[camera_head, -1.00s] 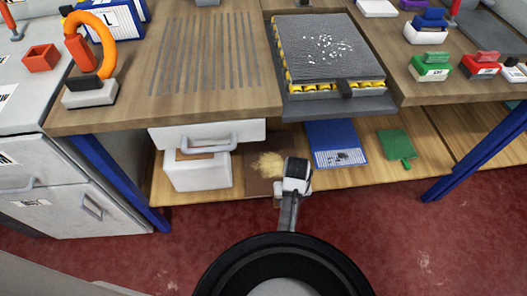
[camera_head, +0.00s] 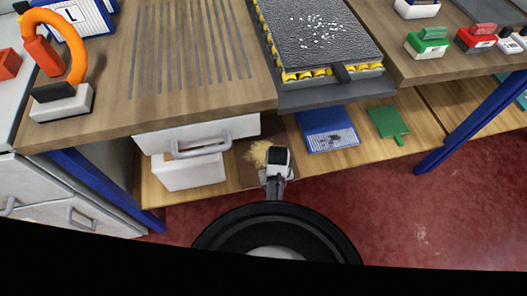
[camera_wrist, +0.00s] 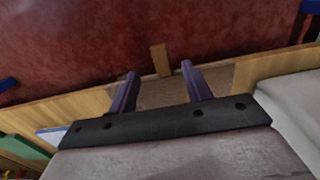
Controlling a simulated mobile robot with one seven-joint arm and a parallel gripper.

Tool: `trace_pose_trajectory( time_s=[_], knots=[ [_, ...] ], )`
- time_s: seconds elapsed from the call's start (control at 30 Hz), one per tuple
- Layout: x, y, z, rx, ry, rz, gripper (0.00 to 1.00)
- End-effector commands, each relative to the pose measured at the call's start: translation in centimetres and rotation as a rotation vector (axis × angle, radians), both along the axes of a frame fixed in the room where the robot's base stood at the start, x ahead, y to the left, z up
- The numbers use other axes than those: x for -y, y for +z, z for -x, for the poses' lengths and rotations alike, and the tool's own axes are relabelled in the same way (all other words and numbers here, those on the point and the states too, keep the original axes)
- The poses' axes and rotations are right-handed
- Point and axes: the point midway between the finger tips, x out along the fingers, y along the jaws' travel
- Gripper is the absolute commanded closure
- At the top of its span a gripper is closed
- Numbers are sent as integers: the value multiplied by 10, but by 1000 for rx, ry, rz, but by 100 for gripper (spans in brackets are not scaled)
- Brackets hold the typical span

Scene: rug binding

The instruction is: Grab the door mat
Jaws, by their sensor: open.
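A brown mat with a fuzzy tan patch (camera_head: 258,153), which looks like the door mat, lies on the lower shelf beside a white drawer box. My gripper (camera_wrist: 159,69) is open in the wrist view, with its two purplish fingers apart and nothing held between them. The brown mat (camera_wrist: 160,95) shows between and below the fingers, with a tan tab (camera_wrist: 160,58) at its edge, just past the fingertips. Whether the fingers touch it I cannot tell. In the head view my wrist covers part of the mat and the fingertips are hidden.
A blue item (camera_head: 327,131) and a green tabbed item (camera_head: 388,123) lie right of the mat on the wooden shelf (camera_head: 350,157). The white drawer box (camera_head: 190,174) is left. The workbench top (camera_head: 120,110) overhangs, with blue legs (camera_head: 470,125). Red floor (camera_head: 400,205) is clear.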

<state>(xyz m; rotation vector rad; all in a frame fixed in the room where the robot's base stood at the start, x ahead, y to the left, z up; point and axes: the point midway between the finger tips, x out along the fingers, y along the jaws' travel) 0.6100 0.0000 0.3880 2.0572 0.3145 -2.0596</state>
Motion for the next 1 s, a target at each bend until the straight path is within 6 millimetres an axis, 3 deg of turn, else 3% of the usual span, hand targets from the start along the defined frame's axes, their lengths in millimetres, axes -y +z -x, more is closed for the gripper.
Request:
trace_pose_trajectory(
  time_s=[0.17, 0.4, 0.73, 1.0],
  knots=[
    [0, -13, 0, -1, 0, 0, 51],
    [0, -48, 0, -1, 0, 0, 51],
    [0, -56, 0, 1, 0, 1, 51],
    [0, -55, 0, 1, 0, 1, 86]
  ],
)
